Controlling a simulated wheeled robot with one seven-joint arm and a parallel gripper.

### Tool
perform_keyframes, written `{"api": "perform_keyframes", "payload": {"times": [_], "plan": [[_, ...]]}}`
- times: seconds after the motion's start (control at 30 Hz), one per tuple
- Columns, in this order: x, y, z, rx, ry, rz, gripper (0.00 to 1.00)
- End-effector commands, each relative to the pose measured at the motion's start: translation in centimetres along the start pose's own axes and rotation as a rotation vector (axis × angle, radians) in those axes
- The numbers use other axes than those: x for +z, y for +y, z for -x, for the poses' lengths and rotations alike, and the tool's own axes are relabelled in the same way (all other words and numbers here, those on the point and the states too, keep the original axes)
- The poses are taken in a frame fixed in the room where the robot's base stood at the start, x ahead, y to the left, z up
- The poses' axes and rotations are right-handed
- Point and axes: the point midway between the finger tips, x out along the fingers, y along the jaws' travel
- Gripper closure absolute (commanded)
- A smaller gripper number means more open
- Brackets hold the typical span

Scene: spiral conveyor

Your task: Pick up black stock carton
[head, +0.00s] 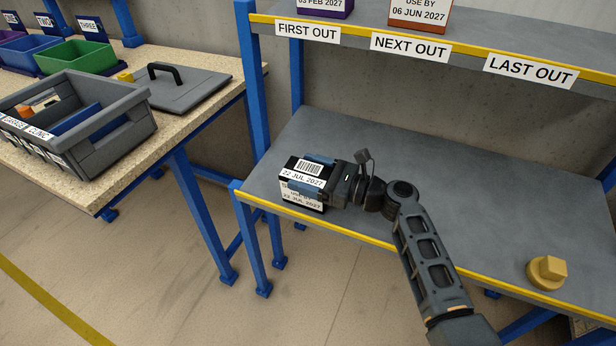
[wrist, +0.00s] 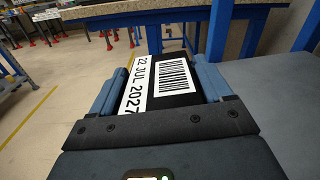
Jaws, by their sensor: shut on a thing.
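The black stock carton (head: 291,176) is at the left end of the lower grey shelf, near its yellow front edge, in the head view. It bears a white label with a barcode and the date 22 JUL 2027, and a use-by label on its front. My gripper (head: 318,174) comes from the right and is shut on the carton, with blue fingers on its two sides. In the wrist view the carton (wrist: 178,76) sits between the fingers. I cannot tell whether its base touches the shelf.
The upper shelf (head: 466,50) carries FIRST OUT, NEXT OUT and LAST OUT labels, a purple carton (head: 325,8) and an orange carton (head: 420,14). A yellow knob-like object (head: 547,272) is at the lower shelf's right. A grey crate (head: 110,130) stands on the left bench. The lower shelf's middle is clear.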

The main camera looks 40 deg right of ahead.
Motion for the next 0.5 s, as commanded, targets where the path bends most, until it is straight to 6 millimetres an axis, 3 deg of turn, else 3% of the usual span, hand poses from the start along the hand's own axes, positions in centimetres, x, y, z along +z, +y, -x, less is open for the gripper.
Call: {"api": "perform_keyframes", "payload": {"times": [0.17,0.5], "plan": [[2.8,-0.3,0.0,-0.001,-0.003,0.005,0.62],[11.7,-1.2,0.0,-0.001,-0.004,0.005,0.62]]}}
